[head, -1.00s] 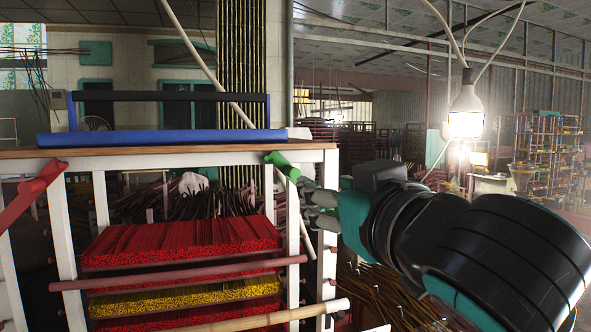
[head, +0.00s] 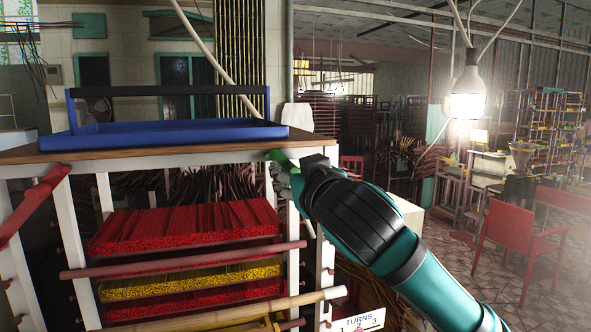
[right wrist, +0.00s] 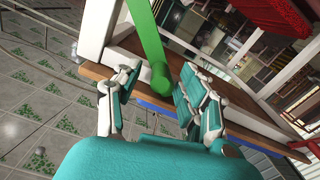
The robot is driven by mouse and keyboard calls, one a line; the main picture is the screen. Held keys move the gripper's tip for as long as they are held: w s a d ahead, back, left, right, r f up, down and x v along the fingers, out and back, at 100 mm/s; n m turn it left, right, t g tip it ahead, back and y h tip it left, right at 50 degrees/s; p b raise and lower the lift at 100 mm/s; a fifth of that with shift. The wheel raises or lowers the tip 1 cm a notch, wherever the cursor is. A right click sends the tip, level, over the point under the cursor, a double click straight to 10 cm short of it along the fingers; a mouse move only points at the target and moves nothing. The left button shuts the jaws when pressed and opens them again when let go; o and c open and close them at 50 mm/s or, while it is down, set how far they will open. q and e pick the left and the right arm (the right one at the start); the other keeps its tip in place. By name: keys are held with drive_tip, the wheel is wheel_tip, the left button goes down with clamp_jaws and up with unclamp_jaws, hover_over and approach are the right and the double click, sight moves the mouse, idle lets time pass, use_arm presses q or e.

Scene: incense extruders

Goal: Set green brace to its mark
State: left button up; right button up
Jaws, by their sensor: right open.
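The green brace (head: 280,157) is at the rack's right front post, just under the wooden top; only its upper end shows in the head view. In the right wrist view the green brace (right wrist: 147,40) runs down to a rounded end between the fingers. My right gripper (right wrist: 158,88) is open, with one finger on each side of that end; contact cannot be told. In the head view my right gripper (head: 285,178) is largely hidden by its own wrist. A sign reading TURNS 1 2 3 (head: 358,321) is low on the right. My left gripper is out of view.
A red brace (head: 33,205) slants at the rack's left post. A blue tray (head: 170,136) stands on the wooden top (head: 120,153). Shelves hold red sticks (head: 185,227) and yellow sticks (head: 190,282). Horizontal bars cross the front. A red chair (head: 515,237) stands at right.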

clamp_jaws()
idle(0.3)
